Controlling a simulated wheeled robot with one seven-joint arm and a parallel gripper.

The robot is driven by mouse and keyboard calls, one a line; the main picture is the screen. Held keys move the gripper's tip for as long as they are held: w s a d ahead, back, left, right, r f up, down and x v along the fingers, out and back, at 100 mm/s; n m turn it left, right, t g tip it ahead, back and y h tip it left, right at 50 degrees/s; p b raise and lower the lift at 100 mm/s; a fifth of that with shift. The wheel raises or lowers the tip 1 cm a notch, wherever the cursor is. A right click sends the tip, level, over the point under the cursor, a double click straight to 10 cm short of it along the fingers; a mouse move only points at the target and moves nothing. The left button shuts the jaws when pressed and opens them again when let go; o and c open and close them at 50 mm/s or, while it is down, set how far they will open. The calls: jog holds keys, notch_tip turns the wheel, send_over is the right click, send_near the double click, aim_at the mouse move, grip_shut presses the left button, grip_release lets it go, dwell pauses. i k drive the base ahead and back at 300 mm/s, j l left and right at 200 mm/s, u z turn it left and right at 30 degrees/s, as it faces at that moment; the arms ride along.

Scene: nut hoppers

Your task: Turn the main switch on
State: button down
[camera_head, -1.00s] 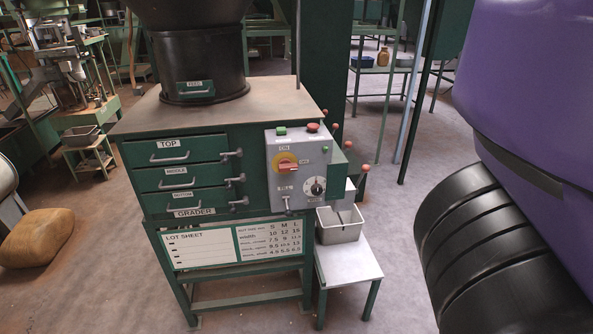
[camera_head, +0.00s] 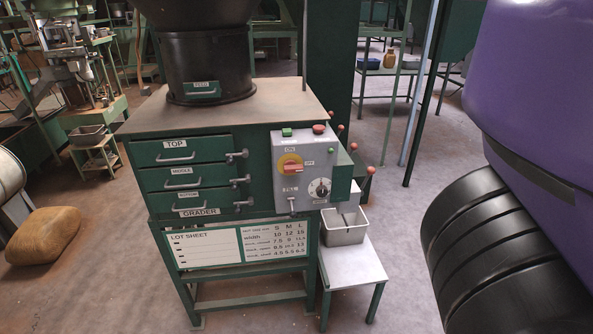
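The main switch (camera_head: 292,168) is a red rotary handle on a yellow disc, mounted on the grey control panel (camera_head: 325,150) on the front of the green grader. ON is printed above the disc and OFF to its right. The red handle lies roughly crosswise, toward the OFF side. A green button (camera_head: 287,132) and a red button (camera_head: 319,129) sit on top of the panel. A small dial (camera_head: 319,187) and a little lever (camera_head: 291,203) are lower on it. My purple and black arm fills the right side of the view. My gripper is not visible.
The grader has drawers marked TOP (camera_head: 177,157), MIDDLE and BOTTOM with side latches. A grey bin (camera_head: 344,226) stands on a small table (camera_head: 353,262) right of the panel. Red-knobbed levers (camera_head: 371,170) stick out at the right. A tan sack (camera_head: 43,236) lies at left. Floor in front is clear.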

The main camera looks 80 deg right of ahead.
aim_at(290, 166)
jog(key=k+l, duration=0.2)
jog(key=l, duration=0.15)
jog(key=k+l, duration=0.15)
jog(key=l, duration=0.2)
jog(key=k+l, duration=0.2)
jog(key=l, duration=0.2)
jog(key=k+l, duration=0.2)
jog(key=l, duration=0.15)
jog(key=z, duration=0.05)
